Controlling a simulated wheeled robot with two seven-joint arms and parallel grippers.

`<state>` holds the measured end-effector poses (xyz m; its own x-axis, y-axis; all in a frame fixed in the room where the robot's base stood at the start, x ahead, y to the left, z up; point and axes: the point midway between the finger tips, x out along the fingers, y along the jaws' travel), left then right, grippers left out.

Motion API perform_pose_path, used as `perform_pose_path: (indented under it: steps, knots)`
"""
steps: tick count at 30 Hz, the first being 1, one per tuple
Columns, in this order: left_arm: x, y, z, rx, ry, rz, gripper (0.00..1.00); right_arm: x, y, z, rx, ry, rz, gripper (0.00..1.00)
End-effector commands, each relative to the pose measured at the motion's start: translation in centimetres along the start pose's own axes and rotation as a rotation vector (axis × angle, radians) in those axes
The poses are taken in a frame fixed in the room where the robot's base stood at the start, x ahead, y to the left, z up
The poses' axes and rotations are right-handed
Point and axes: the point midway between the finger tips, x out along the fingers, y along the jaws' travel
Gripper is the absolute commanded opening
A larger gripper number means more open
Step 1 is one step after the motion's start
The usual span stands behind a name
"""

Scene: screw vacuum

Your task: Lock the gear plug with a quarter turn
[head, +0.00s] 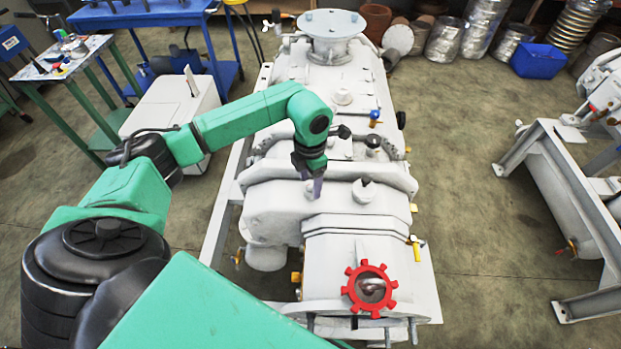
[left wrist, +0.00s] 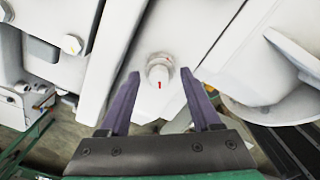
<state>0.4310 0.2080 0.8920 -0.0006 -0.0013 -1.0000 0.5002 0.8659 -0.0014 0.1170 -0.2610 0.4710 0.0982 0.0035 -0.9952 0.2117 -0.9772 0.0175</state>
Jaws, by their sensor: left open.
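A red gear-shaped ring (head: 369,288) with a metal handle in its centre sits on the near end of the white vacuum pump (head: 345,222). It looks like the gear plug. My left gripper (head: 317,197) points down over the pump body, well behind and left of the red gear. In the left wrist view its two purple fingers (left wrist: 160,82) are spread apart with nothing held. A small white round fitting with a red mark (left wrist: 159,74) shows between the fingers; I cannot tell how far beyond them it is. The red gear does not show in the left wrist view. My right gripper is not seen.
A grey steel frame (head: 560,190) stands to the right, with open floor (head: 460,200) between it and the pump. A white box (head: 172,105) and a green-legged table (head: 60,75) stand at the left. A blue bin (head: 539,60) is at the back.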

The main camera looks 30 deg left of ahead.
Motion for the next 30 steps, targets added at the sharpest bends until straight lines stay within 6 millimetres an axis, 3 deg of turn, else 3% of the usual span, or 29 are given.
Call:
perform_pose_path:
  steps: [4,5,9,10,17,30]
  knots:
    - [0.0,0.0,0.0,0.000,0.000,0.000,0.64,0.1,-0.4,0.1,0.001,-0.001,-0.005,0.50]
    - [0.0,0.0,0.0,0.000,0.000,0.000,0.57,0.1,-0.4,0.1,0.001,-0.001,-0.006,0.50]
    - [0.0,0.0,0.0,0.000,0.000,0.000,0.03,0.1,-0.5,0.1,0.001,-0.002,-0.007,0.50]
    - [0.0,0.0,0.0,0.000,0.000,0.000,0.00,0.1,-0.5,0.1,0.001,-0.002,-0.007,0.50]
    - [0.2,0.0,0.0,0.062,-0.001,0.000,0.00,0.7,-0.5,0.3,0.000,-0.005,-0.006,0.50]
    - [0.3,0.0,0.0,0.473,0.001,0.001,0.00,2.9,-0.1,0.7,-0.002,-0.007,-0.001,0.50]
